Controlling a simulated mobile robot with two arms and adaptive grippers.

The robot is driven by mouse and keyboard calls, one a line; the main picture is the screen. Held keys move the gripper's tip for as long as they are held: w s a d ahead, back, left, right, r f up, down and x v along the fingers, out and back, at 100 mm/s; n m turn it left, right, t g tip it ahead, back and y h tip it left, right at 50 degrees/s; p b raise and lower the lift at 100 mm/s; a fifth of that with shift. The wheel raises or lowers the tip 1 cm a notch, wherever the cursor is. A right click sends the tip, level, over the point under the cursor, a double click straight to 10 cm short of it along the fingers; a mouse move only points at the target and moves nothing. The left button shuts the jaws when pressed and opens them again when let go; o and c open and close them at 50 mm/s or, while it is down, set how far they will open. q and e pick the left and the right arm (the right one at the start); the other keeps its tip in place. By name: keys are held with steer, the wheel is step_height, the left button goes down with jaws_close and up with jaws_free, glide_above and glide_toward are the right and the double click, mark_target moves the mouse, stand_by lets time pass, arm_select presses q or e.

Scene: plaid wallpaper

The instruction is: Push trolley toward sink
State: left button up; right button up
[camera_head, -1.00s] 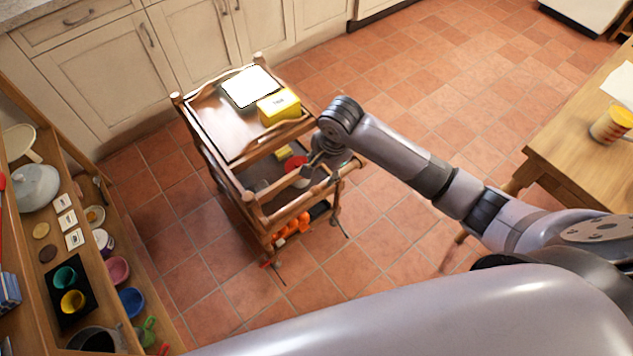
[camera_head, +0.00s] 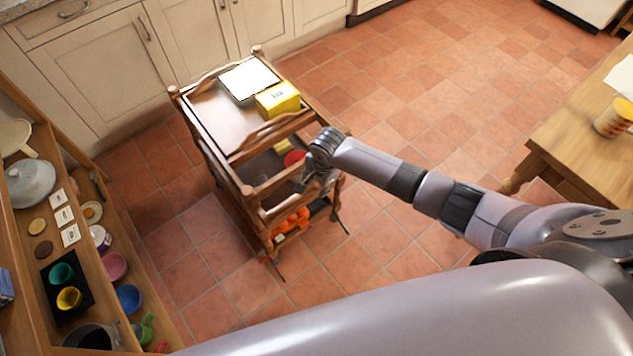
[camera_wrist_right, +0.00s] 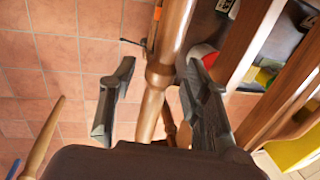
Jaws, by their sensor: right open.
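The wooden trolley (camera_head: 215,152) stands upright on the tiled floor, near the cream cabinets. My right gripper (camera_head: 318,182) is at the trolley's near right corner, below its top level. In the right wrist view, my right gripper (camera_wrist_right: 158,80) is open, with one finger on each side of a brown wooden post of the trolley (camera_wrist_right: 160,75). I cannot tell whether the fingers touch the post. A white sheet-like item (camera_head: 248,80) and a yellow box (camera_head: 278,99) lie on the trolley's top. My left gripper is out of view. No sink shows.
A shelf with cups and dishes (camera_head: 95,218) stands at left, close to the trolley. Cream cabinets (camera_head: 105,75) line the back. A wooden table (camera_head: 570,140) with a cup (camera_head: 613,118) is at right. Tiled floor (camera_head: 430,95) is open between trolley and table.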

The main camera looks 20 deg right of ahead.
steer(key=shift+c, duration=0.3)
jaws_close()
stand_by(0.3)
